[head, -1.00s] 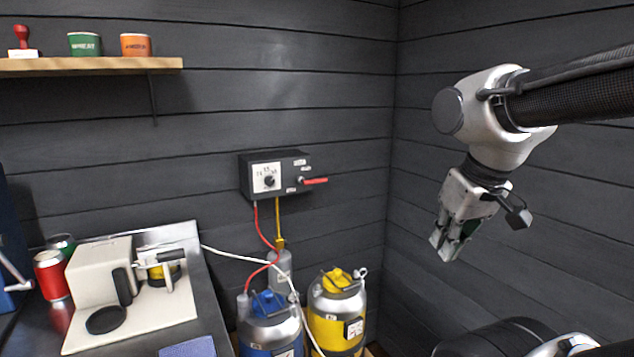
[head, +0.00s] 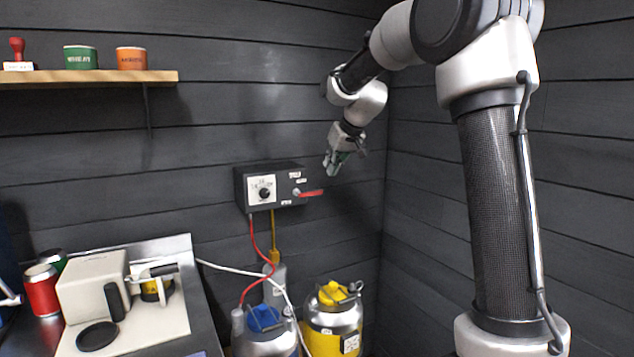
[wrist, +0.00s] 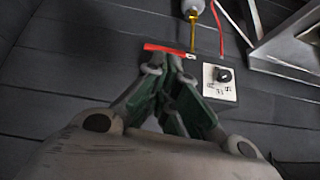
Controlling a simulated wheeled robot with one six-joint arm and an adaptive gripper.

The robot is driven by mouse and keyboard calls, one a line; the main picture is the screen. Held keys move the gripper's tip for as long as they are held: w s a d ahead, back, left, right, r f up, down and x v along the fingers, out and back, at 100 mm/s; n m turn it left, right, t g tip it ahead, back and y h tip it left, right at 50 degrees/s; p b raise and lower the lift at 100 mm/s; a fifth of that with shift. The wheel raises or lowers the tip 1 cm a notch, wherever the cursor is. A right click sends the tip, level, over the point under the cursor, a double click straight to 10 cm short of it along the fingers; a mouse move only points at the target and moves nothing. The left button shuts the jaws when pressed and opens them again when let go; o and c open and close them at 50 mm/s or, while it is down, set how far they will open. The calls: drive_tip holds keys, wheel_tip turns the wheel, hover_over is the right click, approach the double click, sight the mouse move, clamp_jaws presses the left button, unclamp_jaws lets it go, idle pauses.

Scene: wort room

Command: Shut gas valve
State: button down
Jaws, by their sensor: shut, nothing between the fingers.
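The gas valve is a red lever (head: 311,193) on the right part of a black wall box (head: 240,189). In the head view the lever points right, roughly level. A white dial plate with a black knob (head: 264,193) sits to its left on the box. My gripper (head: 331,172) is shut and empty, above and a little right of the lever, seemingly apart from it. In the wrist view the closed fingertips (wrist: 172,62) lie just short of the red lever (wrist: 168,48), partly over the box. The gap in depth is hard to tell.
A shelf (head: 90,77) is at upper left. The wall right of the box is clear.

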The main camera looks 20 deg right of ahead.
drive_tip(key=shift+n+t, duration=0.4)
drive_tip(key=shift+t, duration=0.3)
drive_tip(key=r, duration=0.1)
drive_tip(key=w+r, duration=0.2)
drive_tip(key=r, duration=0.1)
drive_tip(key=shift+w+a+r, duration=0.1)
drive_tip(key=shift+w, duration=0.05)
drive_tip(key=s+f+x, duration=0.2)
drive_tip(key=x, duration=1.1)
drive_tip(key=shift+d, duration=0.2)
